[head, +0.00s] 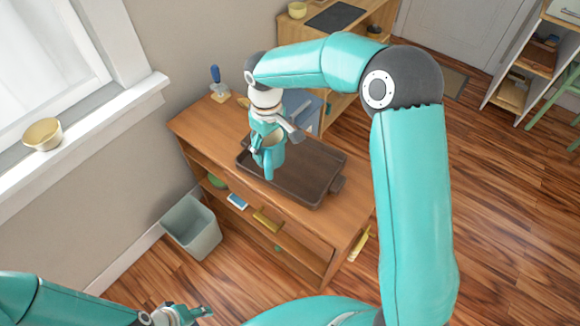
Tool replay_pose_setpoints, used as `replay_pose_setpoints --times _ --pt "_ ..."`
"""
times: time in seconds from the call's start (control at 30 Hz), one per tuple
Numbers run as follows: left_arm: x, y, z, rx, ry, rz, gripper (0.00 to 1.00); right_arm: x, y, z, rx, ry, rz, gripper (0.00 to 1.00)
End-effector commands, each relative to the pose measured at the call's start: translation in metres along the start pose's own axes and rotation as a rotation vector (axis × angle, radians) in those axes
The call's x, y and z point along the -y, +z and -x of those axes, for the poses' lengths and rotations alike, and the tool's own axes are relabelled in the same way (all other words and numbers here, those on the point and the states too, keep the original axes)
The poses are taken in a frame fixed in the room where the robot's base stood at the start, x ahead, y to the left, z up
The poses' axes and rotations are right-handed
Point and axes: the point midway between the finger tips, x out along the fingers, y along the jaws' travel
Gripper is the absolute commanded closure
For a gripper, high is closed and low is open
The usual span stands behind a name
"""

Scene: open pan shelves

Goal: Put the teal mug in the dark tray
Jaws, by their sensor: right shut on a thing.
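The teal mug (271,157) is in my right gripper (268,137), which is shut on it from above. The mug looks roughly upright over the left part of the dark tray (312,160). I cannot tell whether its base touches the tray floor. The tray lies on top of the wooden shelf unit, and the rest of its floor looks empty. My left gripper (190,315) is low at the bottom edge of the head view, far from the mug and partly cut off; its finger gap is not clear.
A blue-handled brush (216,81) stands at the back left of the wooden shelf unit (200,127). A grey bin (192,228) stands on the floor to the left. A yellowish bowl (43,134) sits on the windowsill. Small items lie on the lower shelf.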

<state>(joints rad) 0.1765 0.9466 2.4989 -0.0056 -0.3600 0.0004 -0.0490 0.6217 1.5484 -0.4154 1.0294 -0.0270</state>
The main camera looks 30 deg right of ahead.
Motion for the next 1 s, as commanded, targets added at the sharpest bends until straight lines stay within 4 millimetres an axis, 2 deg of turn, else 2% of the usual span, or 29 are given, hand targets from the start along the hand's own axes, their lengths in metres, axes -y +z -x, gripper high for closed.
replay_pose_setpoints --times 0.1,0.7,0.9,1.0 --pt "0.006 0.0 -0.015 0.0 0.0 0.0 0.6 -0.015 0.004 0.0 -0.004 0.004 0.243 0.71" --pt "0.025 -0.001 -0.07 0.0 0.0 0.0 0.6 -0.077 0.042 0.024 -0.001 0.006 1.673 0.71" --pt "0.029 -0.001 -0.08 0.0 0.0 0.0 0.6 -0.088 0.054 0.03 -0.003 0.003 2.002 0.71" --pt "0.03 -0.001 -0.082 0.0 0.0 0.0 0.6 -0.091 0.057 0.032 -0.004 0.002 2.093 0.71"
